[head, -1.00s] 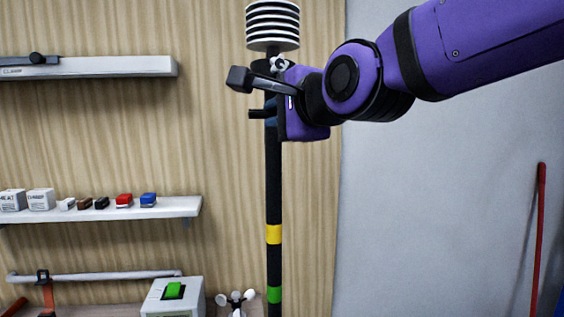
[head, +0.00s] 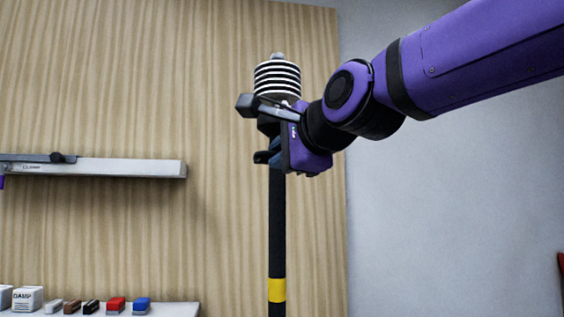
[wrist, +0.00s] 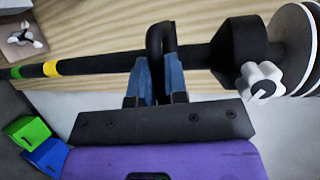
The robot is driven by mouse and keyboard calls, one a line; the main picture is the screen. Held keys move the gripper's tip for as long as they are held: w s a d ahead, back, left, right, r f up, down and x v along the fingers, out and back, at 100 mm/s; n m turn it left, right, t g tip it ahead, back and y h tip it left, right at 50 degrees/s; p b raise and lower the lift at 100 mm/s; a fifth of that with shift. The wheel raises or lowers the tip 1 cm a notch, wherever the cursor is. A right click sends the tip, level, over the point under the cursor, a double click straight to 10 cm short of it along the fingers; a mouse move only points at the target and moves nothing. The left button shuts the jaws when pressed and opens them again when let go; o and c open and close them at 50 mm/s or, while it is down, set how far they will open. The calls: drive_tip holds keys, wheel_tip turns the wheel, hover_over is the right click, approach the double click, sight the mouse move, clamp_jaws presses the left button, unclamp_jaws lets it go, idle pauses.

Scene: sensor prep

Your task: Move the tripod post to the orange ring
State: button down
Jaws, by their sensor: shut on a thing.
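The tripod post (head: 277,220) is a dark upright pole with a yellow band and a stack of white discs at its top in the head view. In the wrist view the post (wrist: 100,64) runs across the picture, with yellow and green bands at left and a white knob (wrist: 261,86) near the discs. My gripper (wrist: 158,72) has its blue fingers shut on a black loop handle of the post. In the head view my gripper (head: 268,157) is just below the discs. The post's foot is out of view. I see no orange ring.
A wall rail (head: 100,168) is at left. A lower shelf (head: 170,309) holds several small boxes and blocks. A white cup-wheel sensor (wrist: 22,38) and green (wrist: 27,131) and blue (wrist: 46,157) blocks show in the wrist view. The wall around the post's top looks clear.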

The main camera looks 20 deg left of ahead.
drive_tip(key=shift+r, duration=0.15)
drive_tip(key=c, duration=1.2)
unclamp_jaws()
drive_tip(key=shift+o, duration=0.2)
drive_tip(key=v, duration=1)
drive_tip(key=shift+s+d, duration=0.2)
drive_tip(key=shift+d, duration=0.15)
